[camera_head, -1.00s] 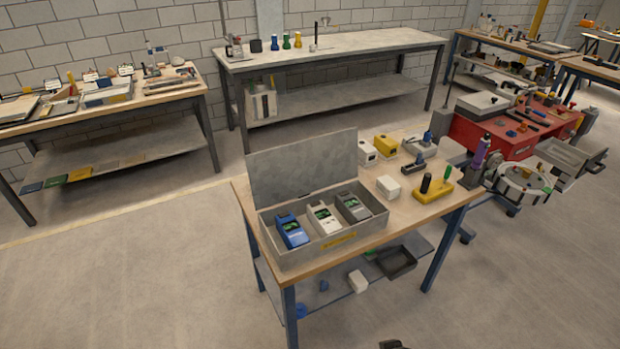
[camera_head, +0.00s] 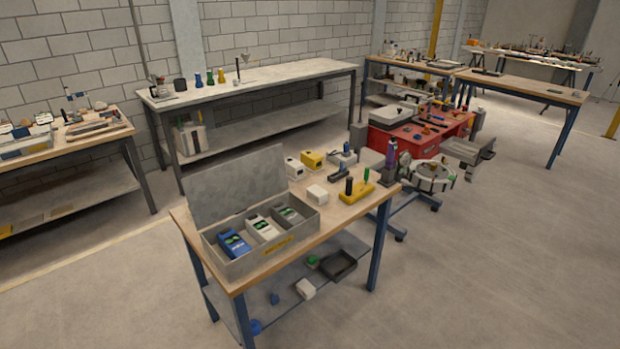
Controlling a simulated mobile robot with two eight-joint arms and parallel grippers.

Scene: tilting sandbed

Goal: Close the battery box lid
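The grey battery box (camera_head: 262,260) stands on the left part of a wooden-topped table with blue legs. Its lid (camera_head: 236,187) is open and stands up, leaning slightly back, along the box's far side. Inside the box lie a blue battery (camera_head: 233,244), a white battery (camera_head: 263,228) and a grey battery (camera_head: 288,215), side by side in compartments. Neither of my grippers shows in the head view now.
On the same table (camera_head: 330,221) are a yellow block with upright tools (camera_head: 356,192), a white box (camera_head: 317,193) and several small devices behind. A red cart (camera_head: 415,141) and a round-topped stand (camera_head: 428,178) are at the right. The floor in front is clear.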

